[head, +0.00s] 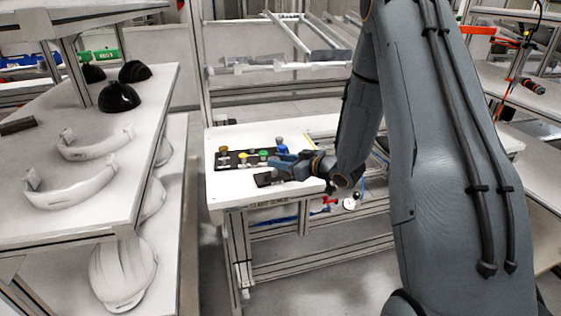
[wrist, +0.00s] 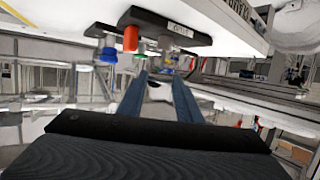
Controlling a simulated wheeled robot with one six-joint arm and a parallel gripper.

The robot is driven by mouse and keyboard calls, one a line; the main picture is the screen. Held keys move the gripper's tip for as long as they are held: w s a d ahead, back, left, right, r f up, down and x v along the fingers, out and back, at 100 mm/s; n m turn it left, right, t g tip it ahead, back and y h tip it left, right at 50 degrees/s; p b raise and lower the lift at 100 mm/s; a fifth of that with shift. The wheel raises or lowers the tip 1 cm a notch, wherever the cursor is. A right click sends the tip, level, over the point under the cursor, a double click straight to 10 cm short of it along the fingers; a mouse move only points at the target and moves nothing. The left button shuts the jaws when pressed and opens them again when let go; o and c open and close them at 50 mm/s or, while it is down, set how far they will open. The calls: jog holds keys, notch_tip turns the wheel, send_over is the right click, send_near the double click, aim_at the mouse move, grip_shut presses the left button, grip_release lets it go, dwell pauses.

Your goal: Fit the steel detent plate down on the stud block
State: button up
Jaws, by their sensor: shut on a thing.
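My gripper (head: 282,165) reaches in over the right part of the white workbench, its blue-grey fingers pointing left. In the wrist view its two fingers (wrist: 160,78) stand a little apart, with a small pale piece (wrist: 157,90) between them. I take this for the steel detent plate; its shape and edges are unclear. A small dark block (head: 264,180), which may be the stud block, lies at the bench's front just below the fingers. I cannot make out studs on it, nor whether the held piece touches it.
A black tray (head: 228,166) with several coloured knobs lies behind the dark block. An orange post (wrist: 130,38) and a blue one (wrist: 108,53) show in the upside-down wrist view. A shelf (head: 100,215) with helmet parts stands left.

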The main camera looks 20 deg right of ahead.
aim_at(275, 170)
jog(key=shift+f+b, duration=1.15)
jog(key=shift+f, duration=0.9)
jog(key=o, duration=1.1)
jog(key=b+v, duration=0.1)
jog(key=v, duration=0.6)
jog(key=shift+s+d, duration=0.15)
jog(key=shift+s, duration=0.2)
jog(key=shift+r, duration=0.15)
